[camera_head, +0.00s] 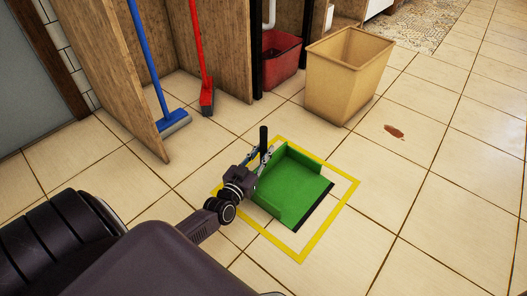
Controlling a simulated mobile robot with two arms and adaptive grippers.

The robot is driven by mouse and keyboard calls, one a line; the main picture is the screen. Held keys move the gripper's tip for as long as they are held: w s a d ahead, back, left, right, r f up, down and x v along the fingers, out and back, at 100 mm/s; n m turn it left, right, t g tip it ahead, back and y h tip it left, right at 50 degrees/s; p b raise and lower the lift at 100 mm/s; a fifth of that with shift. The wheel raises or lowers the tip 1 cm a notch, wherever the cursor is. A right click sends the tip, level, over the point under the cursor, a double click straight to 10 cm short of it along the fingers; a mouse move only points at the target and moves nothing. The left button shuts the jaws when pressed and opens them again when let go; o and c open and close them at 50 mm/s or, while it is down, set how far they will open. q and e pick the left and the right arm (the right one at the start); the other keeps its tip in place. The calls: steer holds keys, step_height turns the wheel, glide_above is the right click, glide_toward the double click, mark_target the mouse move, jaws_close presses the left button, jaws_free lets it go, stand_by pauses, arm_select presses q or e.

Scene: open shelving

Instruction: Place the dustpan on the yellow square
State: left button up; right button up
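A green dustpan (297,187) with a dark front lip and a black upright handle lies within the yellow square (327,233) outlined on the tiled floor. My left gripper (262,158) is at the dustpan's handle side, its fingers close around or beside the black handle. I cannot tell from this view whether the fingers are closed on it. I also cannot tell whether the dustpan touches the floor. My arm covers part of the square's left side. My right gripper does not show.
A blue-handled broom (171,122) and a red-handled broom (207,98) stand by wooden partitions (105,80). A tan bin (343,80) and a red bucket (281,62) stand behind the square. A reddish-brown stain (394,131) marks the floor. The floor at right is clear.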

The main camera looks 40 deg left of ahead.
arm_select(q)
steer(key=o, duration=0.3)
steer(key=shift+r, duration=0.2)
steer(key=shift+s+p, duration=0.4)
steer(key=shift+s+d+p, duration=0.3)
steer(key=shift+s+p, duration=0.6)
steer(key=shift+s, duration=0.95)
steer(key=shift+s+d+p, duration=0.25)
steer(key=shift+s+p, duration=0.7)
steer(key=shift+s, duration=0.95)
steer(key=shift+s+d+p, duration=0.3)
steer(key=shift+s+p, duration=0.6)
steer(key=shift+s, duration=0.95)
